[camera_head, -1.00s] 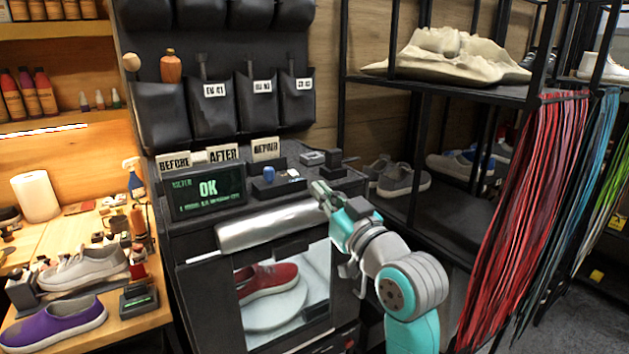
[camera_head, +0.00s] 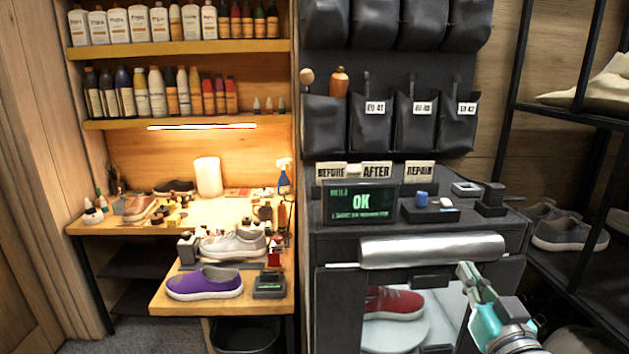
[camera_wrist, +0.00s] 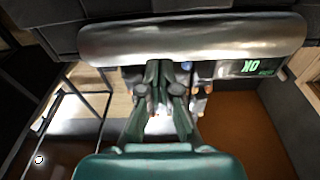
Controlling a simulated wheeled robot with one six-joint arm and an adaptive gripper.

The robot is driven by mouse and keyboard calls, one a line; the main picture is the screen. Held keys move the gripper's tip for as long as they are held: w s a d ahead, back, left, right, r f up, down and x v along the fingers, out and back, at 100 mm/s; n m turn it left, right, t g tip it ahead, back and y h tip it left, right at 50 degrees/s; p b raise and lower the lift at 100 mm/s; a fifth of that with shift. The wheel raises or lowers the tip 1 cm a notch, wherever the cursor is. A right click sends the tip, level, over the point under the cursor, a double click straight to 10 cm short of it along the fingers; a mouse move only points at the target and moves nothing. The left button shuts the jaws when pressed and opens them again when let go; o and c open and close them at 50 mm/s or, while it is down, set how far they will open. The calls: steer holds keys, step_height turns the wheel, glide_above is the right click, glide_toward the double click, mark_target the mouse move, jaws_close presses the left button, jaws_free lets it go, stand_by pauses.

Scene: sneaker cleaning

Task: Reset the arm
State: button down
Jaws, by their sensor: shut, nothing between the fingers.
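My gripper (camera_head: 466,270), teal and grey, is at the lower right of the head view, in front of the dark cleaning machine. It is shut and empty. In the wrist view its fingers (camera_wrist: 167,85) are together below the machine's silver roller-like bar (camera_wrist: 190,38). In the head view this bar (camera_head: 432,250) runs left of and above the fingertips. I cannot tell whether they touch it. Most of my arm is outside the head view.
A red shoe (camera_head: 392,303) sits behind the machine's window. A screen (camera_head: 361,201) reads OK. A wooden bench (camera_head: 170,300) at left holds a purple shoe (camera_head: 205,283) and a white shoe (camera_head: 235,245). A black rack (camera_head: 560,115) stands right. Some floor shows lower left.

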steer(key=s+a+f+m+g+h, duration=0.1)
steer(key=s+a+f, duration=0.2)
steer(key=s+f, duration=0.75)
steer(key=s+a+f+g, duration=0.2)
steer(key=s+f, duration=0.5)
steer(key=f, duration=0.7)
steer(key=s+a+f+g, duration=0.1)
steer(key=s+a+f, duration=0.1)
steer(key=s, duration=1.1)
steer(key=s+a+f+n+y, duration=0.1)
steer(key=s+a+f, duration=0.1)
steer(key=s, duration=1)
steer(key=shift+s+f+n+g, duration=0.3)
steer(key=shift+s+f+g, duration=0.1)
steer(key=shift+f, duration=0.1)
